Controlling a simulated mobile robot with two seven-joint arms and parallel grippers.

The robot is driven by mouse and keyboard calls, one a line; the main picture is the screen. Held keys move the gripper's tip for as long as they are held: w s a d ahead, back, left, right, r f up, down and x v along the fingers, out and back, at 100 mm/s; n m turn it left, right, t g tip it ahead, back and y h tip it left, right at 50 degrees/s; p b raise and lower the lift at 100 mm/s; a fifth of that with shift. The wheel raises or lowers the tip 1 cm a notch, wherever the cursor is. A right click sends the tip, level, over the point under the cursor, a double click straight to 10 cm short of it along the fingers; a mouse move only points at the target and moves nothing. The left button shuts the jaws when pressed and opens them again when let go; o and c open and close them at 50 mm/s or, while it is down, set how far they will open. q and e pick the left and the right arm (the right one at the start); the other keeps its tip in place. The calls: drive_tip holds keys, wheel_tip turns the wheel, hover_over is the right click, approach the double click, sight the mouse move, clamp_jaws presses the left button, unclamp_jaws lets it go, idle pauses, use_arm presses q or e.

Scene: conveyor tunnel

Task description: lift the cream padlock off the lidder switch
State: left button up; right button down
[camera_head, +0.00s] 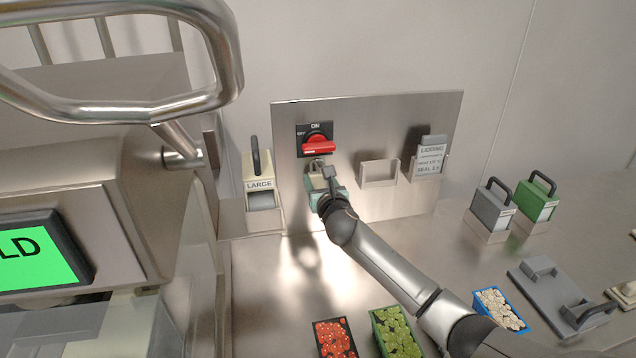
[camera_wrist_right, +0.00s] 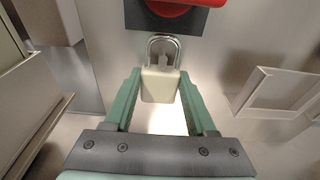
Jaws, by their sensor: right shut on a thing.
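The cream padlock (camera_wrist_right: 160,86) hangs upright in the right wrist view, its metal shackle up. A small grey tab shows within the shackle loop; I cannot tell whether the shackle still passes through it. My right gripper (camera_wrist_right: 160,92) has its green fingers shut on the padlock's body from both sides. In the head view the right gripper (camera_head: 325,187) is just below the lidder switch (camera_head: 316,139), and mostly hides the padlock. The switch has a red handle, lying level, on a black plate marked ON and OFF. My left gripper is not in view.
A LARGE block with a handle (camera_head: 258,170) stands left. Tomato (camera_head: 334,338) and green produce trays (camera_head: 396,333) lie in front on the counter.

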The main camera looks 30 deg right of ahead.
drive_tip(key=shift+r, duration=0.1)
drive_tip(key=shift+p+v, duration=0.95)
drive_tip(key=shift+v, duration=0.1)
drive_tip(key=shift+s+a+f+p, duration=0.1)
drive_tip(key=shift+s+a+p, duration=0.1)
drive_tip(key=shift+s+p, duration=0.4)
drive_tip(key=shift+s+a+f+p, duration=0.15)
drive_tip(key=shift+s+p, duration=0.1)
drive_tip(key=shift+s, duration=0.6)
drive_tip(key=shift+s+a+r+p, duration=0.1)
drive_tip(key=shift+s+a+p, duration=0.1)
drive_tip(key=shift+s+p, duration=0.4)
drive_tip(key=shift+s+f, duration=0.1)
drive_tip(key=shift+s, duration=0.05)
